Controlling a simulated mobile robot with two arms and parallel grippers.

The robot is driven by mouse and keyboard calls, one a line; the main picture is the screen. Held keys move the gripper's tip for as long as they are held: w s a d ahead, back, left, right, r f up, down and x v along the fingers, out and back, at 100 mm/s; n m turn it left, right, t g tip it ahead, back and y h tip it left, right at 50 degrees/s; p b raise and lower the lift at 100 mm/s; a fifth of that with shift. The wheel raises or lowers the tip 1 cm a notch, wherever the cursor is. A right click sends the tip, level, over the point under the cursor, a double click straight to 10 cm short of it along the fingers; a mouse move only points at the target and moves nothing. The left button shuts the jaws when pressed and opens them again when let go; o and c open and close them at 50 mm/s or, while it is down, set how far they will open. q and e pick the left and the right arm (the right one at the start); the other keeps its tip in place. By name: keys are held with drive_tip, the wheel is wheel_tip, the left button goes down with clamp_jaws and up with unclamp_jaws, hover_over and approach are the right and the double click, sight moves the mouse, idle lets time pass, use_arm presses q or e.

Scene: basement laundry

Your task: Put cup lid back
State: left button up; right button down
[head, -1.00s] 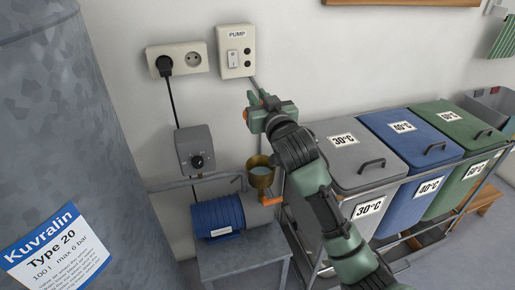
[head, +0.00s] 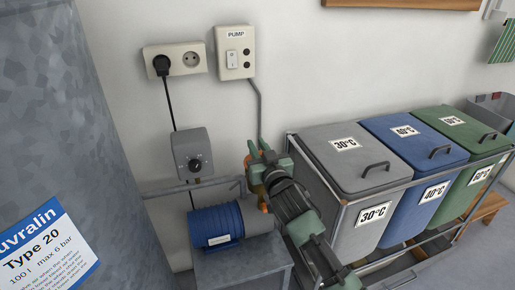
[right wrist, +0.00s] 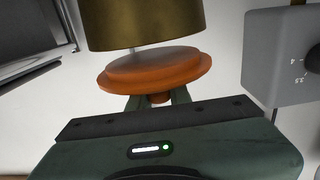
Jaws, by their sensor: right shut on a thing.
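My right gripper (head: 254,158) is in front of the brass cup (head: 257,189) on the pump and hides most of it. In the right wrist view the gripper (right wrist: 160,100) is shut on the small knob of a round orange lid (right wrist: 155,72). The brass cup (right wrist: 145,24) shows just beyond the lid in that view, cut off by the top edge. The lid's edge and the cup's edge are close together in the picture; I cannot tell whether they touch. The cup's mouth is hidden. My left gripper is not in view.
The blue pump (head: 218,222) stands on a grey stand (head: 240,268). A grey control box (head: 193,153) and a PUMP switch (head: 236,54) are on the wall. A large grey tank (head: 60,130) is at left; a grey laundry bin (head: 345,170) is close at right.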

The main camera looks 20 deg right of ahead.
drive_tip(key=shift+f, duration=0.55)
drive_tip(key=c, duration=1.3)
unclamp_jaws()
